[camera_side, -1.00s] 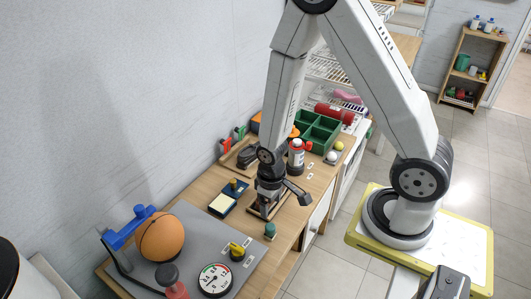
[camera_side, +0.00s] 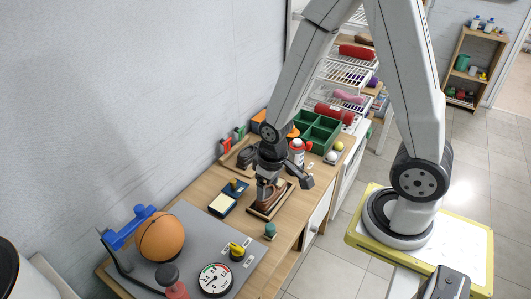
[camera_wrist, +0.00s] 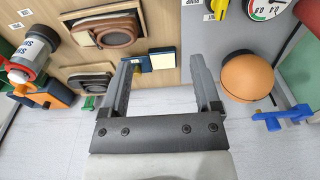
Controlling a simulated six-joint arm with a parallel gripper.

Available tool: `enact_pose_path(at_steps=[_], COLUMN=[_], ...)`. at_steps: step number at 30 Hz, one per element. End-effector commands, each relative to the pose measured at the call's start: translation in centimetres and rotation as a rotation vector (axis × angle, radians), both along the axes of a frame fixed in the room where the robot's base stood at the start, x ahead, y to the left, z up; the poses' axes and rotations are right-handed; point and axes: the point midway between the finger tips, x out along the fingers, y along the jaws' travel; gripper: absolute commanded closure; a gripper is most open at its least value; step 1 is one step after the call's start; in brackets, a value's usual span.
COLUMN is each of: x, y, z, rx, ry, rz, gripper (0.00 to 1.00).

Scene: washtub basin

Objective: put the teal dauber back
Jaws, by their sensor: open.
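The teal dauber (camera_side: 270,230), a small teal piece with a rounded top, stands on the wooden table near its front edge, beside the grey mat. I cannot make it out in the wrist view. My gripper (camera_side: 266,192) is open and empty, pointing down above the table, behind the dauber and apart from it. Its two fingers also show in the wrist view (camera_wrist: 162,64). A dark blue tray (camera_side: 240,197) with a cream pad (camera_side: 222,204) and a small yellow-topped piece (camera_side: 234,183) lies left of my gripper. It shows between the fingers in the wrist view (camera_wrist: 162,50).
A brown oval item (camera_wrist: 115,35) sits in a wooden tray below my gripper. A red-and-white bottle (camera_side: 297,155) and a green divided box (camera_side: 318,134) stand behind. The grey mat (camera_side: 195,232) holds an orange ball (camera_side: 160,237), a dial (camera_side: 215,280) and a yellow knob (camera_side: 237,251).

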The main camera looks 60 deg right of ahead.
Motion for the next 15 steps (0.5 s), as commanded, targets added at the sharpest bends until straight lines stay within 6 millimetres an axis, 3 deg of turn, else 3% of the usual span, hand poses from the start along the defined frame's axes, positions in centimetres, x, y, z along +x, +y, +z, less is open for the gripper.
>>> enact_pose_path(at_steps=[6, 15], x=[-0.3, -1.0], y=[0.2, 0.3], z=[4.5, 7.6], rx=[0.0, 0.001], ry=[-0.077, -0.132], rz=[0.0, -0.001], gripper=[0.19, 0.19])
